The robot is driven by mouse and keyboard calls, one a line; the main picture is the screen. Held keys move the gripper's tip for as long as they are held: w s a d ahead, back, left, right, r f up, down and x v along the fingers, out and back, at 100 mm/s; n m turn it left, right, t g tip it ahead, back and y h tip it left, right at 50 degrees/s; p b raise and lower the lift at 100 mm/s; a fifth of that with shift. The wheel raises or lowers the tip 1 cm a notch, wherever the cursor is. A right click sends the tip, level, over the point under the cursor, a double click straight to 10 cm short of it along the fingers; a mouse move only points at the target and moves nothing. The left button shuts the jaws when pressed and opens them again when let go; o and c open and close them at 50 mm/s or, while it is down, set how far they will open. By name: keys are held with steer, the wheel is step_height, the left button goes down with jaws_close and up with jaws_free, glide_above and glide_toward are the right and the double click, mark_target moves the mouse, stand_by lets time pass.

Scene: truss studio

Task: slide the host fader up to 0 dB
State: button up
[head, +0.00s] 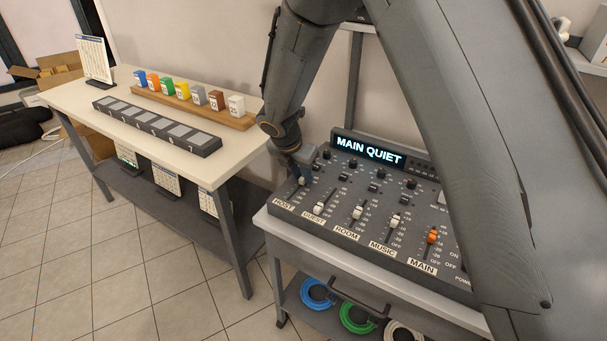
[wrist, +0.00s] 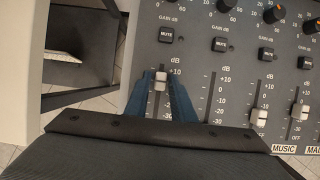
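The host fader's pale cap (wrist: 160,80) stands high in its slot in the wrist view, a little below the +10 mark. It looks about level with 0 dB, but a finger covers that mark. My gripper (wrist: 160,88) has one blue finger on each side of the cap. The fingers are close to the cap, and whether both touch it is unclear. In the head view my gripper (head: 303,176) is low over the HOST strip of the mixer (head: 345,238), and the cap there is mostly hidden. The mixer's display (head: 368,150) reads MAIN QUIET.
To the right are the guest (head: 319,208), room (head: 357,212) and music (head: 396,221) faders with pale caps, and the orange main fader (head: 432,237). Knobs and mute buttons line the upper panel. A white table (head: 70,98) with coloured blocks stands left, past a floor gap.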

steer(key=shift+o, duration=0.7)
steer(key=b+v, duration=0.1)
steer(key=v, duration=0.7)
steer(key=shift+f, duration=0.1)
steer(key=s+d+r+m+g+y, duration=0.1)
steer(key=s+d+m+g+y, duration=0.1)
steer(key=s+d+m, duration=2)
steer(key=d+m, duration=0.2)
steer(key=m, duration=0.6)
steer(key=shift+s+d+r+g, duration=0.25)
steer(key=shift+s+r+g, duration=0.05)
steer(key=shift+r, duration=0.1)
